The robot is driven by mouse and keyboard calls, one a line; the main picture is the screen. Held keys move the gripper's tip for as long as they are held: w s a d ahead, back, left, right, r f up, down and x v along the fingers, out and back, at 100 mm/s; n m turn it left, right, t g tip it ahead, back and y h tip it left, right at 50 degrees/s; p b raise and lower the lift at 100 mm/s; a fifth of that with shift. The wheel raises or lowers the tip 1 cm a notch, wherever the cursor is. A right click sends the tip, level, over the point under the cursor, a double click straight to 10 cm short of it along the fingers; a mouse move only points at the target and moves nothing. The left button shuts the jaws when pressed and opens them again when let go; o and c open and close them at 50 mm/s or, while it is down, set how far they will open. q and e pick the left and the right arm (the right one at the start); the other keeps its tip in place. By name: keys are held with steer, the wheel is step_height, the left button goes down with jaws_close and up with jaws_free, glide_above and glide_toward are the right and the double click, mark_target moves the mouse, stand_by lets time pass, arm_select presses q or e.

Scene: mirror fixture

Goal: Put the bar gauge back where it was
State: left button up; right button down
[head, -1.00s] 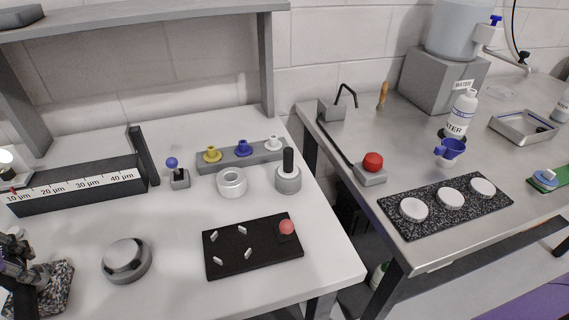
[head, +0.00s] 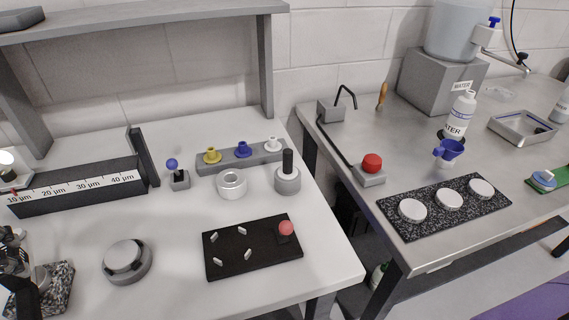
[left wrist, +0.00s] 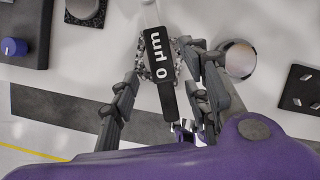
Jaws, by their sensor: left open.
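The bar gauge, a dark bar with a white "0 µm" label (left wrist: 160,55), shows in the left wrist view over a speckled block. Whether it rests on the block is unclear. My left gripper (left wrist: 165,92) is open, with one finger on each side of the bar. A gap shows at the left finger; the right finger is close to the bar. In the head view my left gripper (head: 15,255) is at the left edge beside the speckled block (head: 60,285); the bar cannot be made out there. My right gripper is not in view.
A long dark rack (head: 80,190) marked 10 to 40 µm stands behind, with an upright dark plate at its right end. A round grey fixture (head: 127,260) sits right of the speckled block. A black pegged board (head: 252,247) lies further right.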

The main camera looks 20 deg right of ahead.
arm_select(q)
steer(key=v, duration=0.5)
steer(key=shift+r, duration=0.2)
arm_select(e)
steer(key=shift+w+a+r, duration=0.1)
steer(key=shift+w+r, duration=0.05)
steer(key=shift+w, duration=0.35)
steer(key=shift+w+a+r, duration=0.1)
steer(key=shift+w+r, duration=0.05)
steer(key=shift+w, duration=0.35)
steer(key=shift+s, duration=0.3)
